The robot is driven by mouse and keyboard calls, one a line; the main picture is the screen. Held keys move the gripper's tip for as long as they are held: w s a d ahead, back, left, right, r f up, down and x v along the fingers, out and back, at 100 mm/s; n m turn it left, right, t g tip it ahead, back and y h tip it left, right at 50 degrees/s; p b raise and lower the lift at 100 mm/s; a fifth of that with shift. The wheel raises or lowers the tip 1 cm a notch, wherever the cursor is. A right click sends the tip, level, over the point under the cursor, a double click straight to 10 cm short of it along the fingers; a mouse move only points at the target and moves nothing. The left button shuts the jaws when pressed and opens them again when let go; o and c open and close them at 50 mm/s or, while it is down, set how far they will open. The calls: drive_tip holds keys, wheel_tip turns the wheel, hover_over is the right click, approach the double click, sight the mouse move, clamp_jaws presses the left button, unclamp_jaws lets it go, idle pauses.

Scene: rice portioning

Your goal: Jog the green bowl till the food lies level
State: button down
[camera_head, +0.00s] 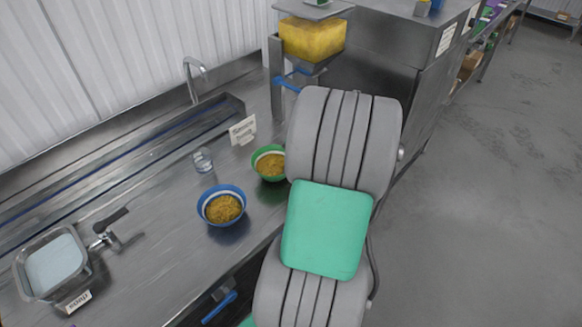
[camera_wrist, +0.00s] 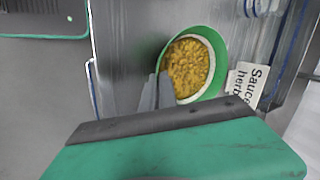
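The green bowl (camera_head: 258,155) stands on the steel counter, just left of my arm in the head view. It holds yellow-brown, grainy food (camera_head: 271,166). In the wrist view the green bowl (camera_wrist: 221,52) shows a pale inner band, and the food (camera_wrist: 188,64) has a lumpy surface. My gripper (camera_wrist: 158,76) shows as two grey fingers close together at the bowl's left edge. I cannot tell whether they pinch its wall or only stand beside it. In the head view my arm hides the gripper.
A blue bowl (camera_head: 212,191) of similar food stands left of the green one. A small clear cup (camera_head: 203,160) and a sign (camera_head: 243,130) are close by. A yellow-filled hopper (camera_head: 312,40) stands behind. A labelled container (camera_head: 82,277) sits at far left.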

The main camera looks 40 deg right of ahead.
drive_tip(key=shift+f, duration=0.35)
drive_tip(key=shift+f, duration=0.1)
drive_tip(key=shift+f, duration=0.25)
drive_tip(key=c, duration=1.6)
unclamp_jaws()
